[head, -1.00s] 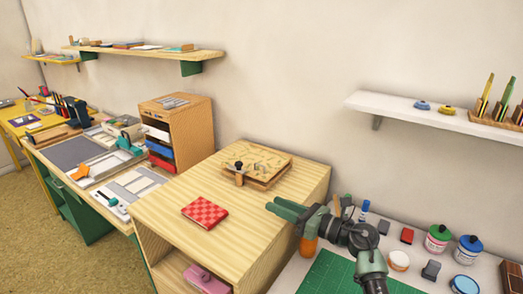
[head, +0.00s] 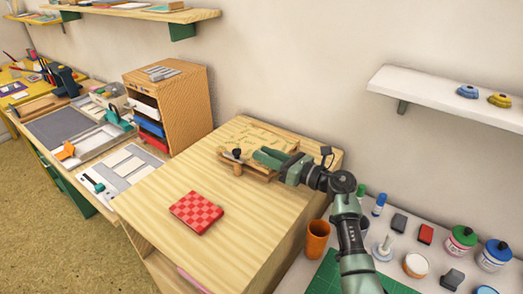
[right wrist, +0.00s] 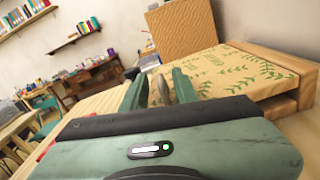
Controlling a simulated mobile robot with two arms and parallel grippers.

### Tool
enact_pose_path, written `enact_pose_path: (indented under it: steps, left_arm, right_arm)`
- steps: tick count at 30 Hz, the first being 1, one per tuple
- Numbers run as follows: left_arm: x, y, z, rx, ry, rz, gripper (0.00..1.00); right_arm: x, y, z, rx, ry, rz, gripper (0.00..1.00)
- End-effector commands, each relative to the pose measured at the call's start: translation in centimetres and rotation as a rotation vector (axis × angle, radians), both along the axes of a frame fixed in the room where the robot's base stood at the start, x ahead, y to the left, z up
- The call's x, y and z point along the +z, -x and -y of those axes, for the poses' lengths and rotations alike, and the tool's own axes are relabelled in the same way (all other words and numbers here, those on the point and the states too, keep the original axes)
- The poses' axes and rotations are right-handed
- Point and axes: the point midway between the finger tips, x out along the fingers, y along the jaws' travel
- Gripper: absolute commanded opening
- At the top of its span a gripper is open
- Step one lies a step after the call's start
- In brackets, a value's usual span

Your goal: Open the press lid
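The press (head: 262,134) is a flat wooden box on the light wooden cabinet, its lid lying flat and down. The lid shows in the right wrist view (right wrist: 232,72) with green leaf prints. A wooden post with a dark knob (head: 237,154) stands at the press's front left edge. My right gripper (head: 262,157) reaches over the front of the press, its fingertips close to the knob. In the right wrist view its two fingers (right wrist: 159,88) stand apart, with the knob and post seen between or just beyond them; contact cannot be told. My left gripper is not in view.
A red checkered pad (head: 197,212) lies on the cabinet top (head: 190,250) in front of the press. A drawer unit (head: 185,100) stands behind on the left. An orange cup (head: 316,238) and ink jars (head: 461,240) stand on the right. The cabinet's front is clear.

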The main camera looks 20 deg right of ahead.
Motion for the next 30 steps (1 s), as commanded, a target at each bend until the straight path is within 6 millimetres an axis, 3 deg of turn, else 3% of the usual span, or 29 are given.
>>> enact_pose_path:
  steps: [5,13,16,17,30]
  left_arm:
    - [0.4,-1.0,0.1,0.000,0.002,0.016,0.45]
    - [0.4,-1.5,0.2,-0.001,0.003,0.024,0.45]
    - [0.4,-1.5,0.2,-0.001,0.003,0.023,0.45]
    - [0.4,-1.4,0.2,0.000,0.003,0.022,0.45]
    - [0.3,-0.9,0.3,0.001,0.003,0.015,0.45]
  right_arm:
    - [0.1,-1.2,-0.9,0.000,0.000,0.000,0.29]
    - [0.0,-1.3,-1.0,0.000,0.001,0.001,0.29]
    - [0.0,-1.3,-1.0,0.000,0.001,0.001,0.04]
    - [0.0,-1.3,-1.0,0.000,0.001,0.001,0.00]
    - [-0.1,-1.2,-1.0,0.001,0.000,-0.001,0.00]
